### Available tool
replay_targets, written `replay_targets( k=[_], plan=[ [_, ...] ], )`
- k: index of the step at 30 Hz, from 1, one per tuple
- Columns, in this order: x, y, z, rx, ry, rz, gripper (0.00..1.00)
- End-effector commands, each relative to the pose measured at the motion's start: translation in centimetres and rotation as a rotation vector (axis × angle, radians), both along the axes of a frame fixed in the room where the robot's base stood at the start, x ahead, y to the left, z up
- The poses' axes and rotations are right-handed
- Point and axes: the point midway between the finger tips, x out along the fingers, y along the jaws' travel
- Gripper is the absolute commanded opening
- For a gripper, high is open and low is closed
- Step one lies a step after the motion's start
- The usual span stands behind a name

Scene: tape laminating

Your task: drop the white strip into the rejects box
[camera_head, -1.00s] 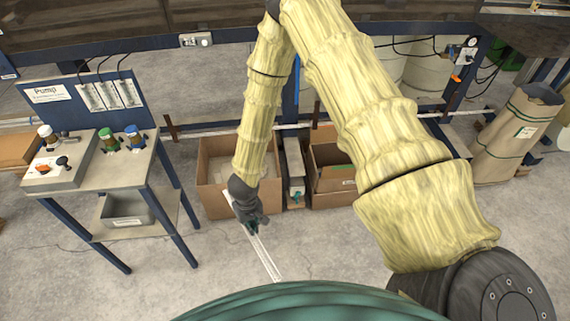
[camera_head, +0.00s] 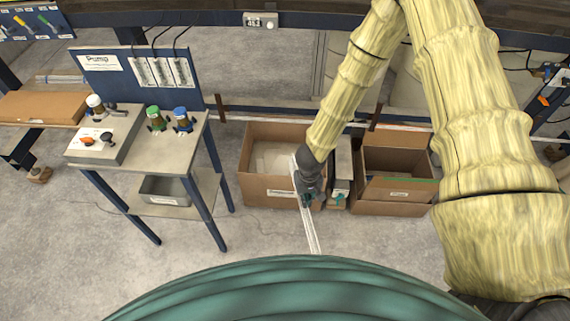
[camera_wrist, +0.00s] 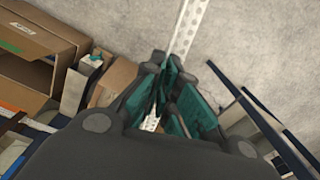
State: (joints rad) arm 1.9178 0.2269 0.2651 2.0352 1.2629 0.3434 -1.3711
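A long, thin white strip (camera_head: 309,225) with small holes hangs from my gripper (camera_head: 310,200), which is shut on it. In the wrist view the strip (camera_wrist: 189,28) passes between the teal fingers (camera_wrist: 168,100) and runs off past the top edge. Two open cardboard boxes stand on the floor: a left box (camera_head: 268,191) and a right box (camera_head: 392,207). Their labels are too small to read, so I cannot tell which is the rejects box. My gripper is at the left box's front right corner in the head view. Pale contents show inside the left box.
A narrow grey bin (camera_head: 341,165) stands between the boxes. A workbench (camera_head: 160,150) with a pump panel and knobs stands to the left, with a grey tray (camera_head: 165,190) on its lower shelf. A blue-framed conveyor runs along the back. The floor in front is clear.

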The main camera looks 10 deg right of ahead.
Motion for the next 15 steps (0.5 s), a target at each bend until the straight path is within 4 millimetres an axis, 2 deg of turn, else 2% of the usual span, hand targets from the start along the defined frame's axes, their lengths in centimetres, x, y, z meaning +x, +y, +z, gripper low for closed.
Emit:
replay_targets(
  k=[6, 15],
  plan=[
    [1.4, -0.2, -2.1, 0.001, -0.004, -0.019, 0.0],
    [3.5, -0.5, -3.9, 0.003, -0.005, -0.04, 0.0]
  ],
)
